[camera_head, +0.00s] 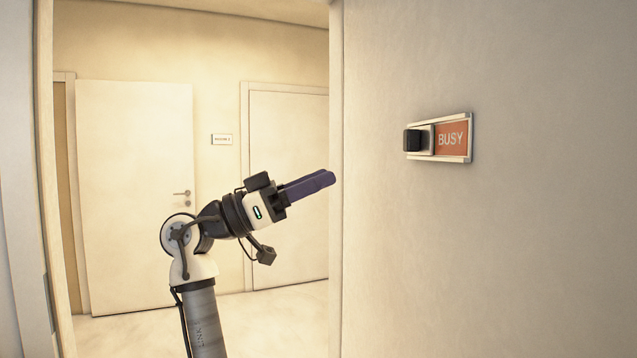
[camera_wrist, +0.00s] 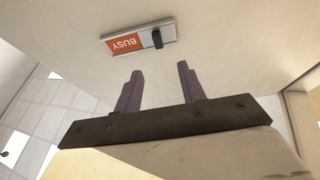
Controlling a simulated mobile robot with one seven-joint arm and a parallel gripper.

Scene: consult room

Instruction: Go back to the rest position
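My gripper (camera_head: 322,181) is in front of the doorway in the head view, on the end of my raised arm, its fingers pointing right and slightly up. The wrist view shows its two purple fingers (camera_wrist: 160,73) apart, with nothing between them. The door sign (camera_head: 453,139) is on the wall to the right, showing red with the word BUSY. Its dark slider knob (camera_head: 412,140) is at the sign's left end. The sign (camera_wrist: 126,43) also shows in the wrist view, beyond the fingertips and apart from them.
The pale wall (camera_head: 540,250) fills the right side of the head view, and its edge stands close to my fingertips in the picture. Behind my arm, a room has a white door (camera_head: 135,190), a second door (camera_head: 290,150) and a small plate (camera_head: 222,139). The visible floor is clear.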

